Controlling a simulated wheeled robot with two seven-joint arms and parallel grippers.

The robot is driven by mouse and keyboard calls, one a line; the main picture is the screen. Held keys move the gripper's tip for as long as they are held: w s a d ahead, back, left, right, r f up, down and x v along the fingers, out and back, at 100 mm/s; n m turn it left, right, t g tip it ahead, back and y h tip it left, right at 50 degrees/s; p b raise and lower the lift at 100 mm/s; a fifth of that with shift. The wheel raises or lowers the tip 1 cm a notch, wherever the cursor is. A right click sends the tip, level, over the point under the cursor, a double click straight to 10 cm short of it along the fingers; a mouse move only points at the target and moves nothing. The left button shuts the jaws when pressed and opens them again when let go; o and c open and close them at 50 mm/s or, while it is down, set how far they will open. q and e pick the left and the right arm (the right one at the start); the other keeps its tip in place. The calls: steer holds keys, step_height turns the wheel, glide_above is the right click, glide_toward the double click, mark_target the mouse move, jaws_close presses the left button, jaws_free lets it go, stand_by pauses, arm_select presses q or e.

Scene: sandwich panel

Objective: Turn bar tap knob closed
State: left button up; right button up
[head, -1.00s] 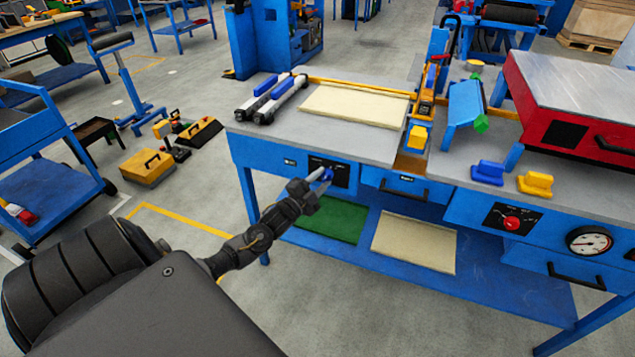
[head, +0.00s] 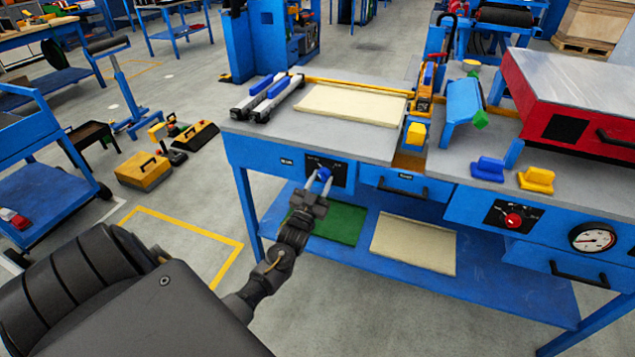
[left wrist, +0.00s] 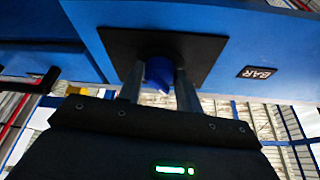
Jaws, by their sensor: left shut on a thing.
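The bar tap knob (head: 324,174) is a blue knob on a black plate (head: 340,172) on the front of the blue workbench. My left gripper (head: 319,182) is shut on this knob, one finger on each side. In the left wrist view the blue knob (left wrist: 159,73) sits between the two fingers of the left gripper (left wrist: 160,85), and a BAR label (left wrist: 257,73) is beside its black plate. The plate's dial marks are too small to read. My right gripper is not in view.
A drawer handle (head: 395,188), a red knob (head: 513,220) and a pressure gauge (head: 592,238) are along the bench front to the right. A lower shelf (head: 480,275) holds a green sheet (head: 340,222) and a cream sheet (head: 413,243).

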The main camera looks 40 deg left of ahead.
arm_select(q)
steer(key=shift+w+r+n+y, duration=0.1)
steer(key=shift+r+n+y, duration=0.25)
steer(key=shift+n, duration=0.5)
steer(key=shift+w+r+n+y, duration=0.1)
steer(key=shift+n+y, duration=0.35)
steer(key=shift+n, duration=0.4)
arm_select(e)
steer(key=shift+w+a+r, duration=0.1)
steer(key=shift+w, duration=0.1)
arm_select(q)
steer(key=o, duration=1)
steer(key=shift+s, duration=0.15)
steer(key=shift+f, duration=0.2)
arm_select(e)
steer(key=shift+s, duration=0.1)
arm_select(q)
steer(key=b+v, duration=0.1)
steer(key=v, duration=0.9)
steer(key=shift+s+d, duration=0.2)
steer(key=shift+s, duration=0.15)
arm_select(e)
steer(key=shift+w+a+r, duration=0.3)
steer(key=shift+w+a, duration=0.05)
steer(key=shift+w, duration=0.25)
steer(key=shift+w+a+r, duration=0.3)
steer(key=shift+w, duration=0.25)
